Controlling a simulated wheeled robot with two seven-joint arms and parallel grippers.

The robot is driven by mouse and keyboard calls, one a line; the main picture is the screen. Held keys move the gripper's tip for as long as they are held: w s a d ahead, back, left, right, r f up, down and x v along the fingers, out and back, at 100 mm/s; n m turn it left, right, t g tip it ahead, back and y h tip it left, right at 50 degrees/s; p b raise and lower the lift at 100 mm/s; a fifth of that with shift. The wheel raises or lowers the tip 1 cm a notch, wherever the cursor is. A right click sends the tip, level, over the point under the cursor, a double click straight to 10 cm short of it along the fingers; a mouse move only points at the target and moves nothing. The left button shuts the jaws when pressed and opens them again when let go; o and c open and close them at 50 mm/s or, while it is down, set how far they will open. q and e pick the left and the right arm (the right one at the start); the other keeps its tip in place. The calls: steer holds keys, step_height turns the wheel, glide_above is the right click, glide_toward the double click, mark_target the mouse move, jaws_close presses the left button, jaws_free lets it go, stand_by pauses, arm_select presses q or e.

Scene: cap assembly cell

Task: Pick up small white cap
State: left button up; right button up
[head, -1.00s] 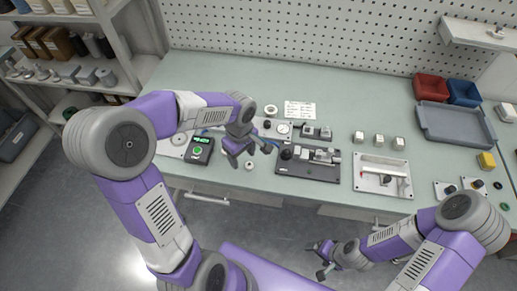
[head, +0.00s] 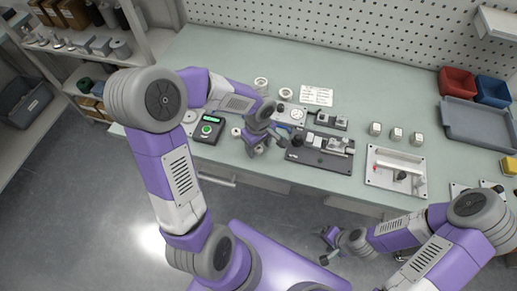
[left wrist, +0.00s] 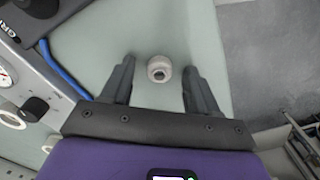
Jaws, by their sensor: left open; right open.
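I cannot tell how high the fingers are above the table. In the head view my left gripper (head: 264,148) hangs over the table's front part, left of the dark fixture, and seems to hide the cap. My right gripper (head: 330,246) is open, in front of the table and away from the cap.
A dark fixture plate (head: 296,156) stands close on the right. A green-lit device (head: 208,130) and a small white round piece (head: 236,131) are to the left. The gauge unit (head: 297,113) is behind. The table's front edge is near the cap.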

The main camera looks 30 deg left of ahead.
arm_select(q)
steer(key=c, duration=0.8)
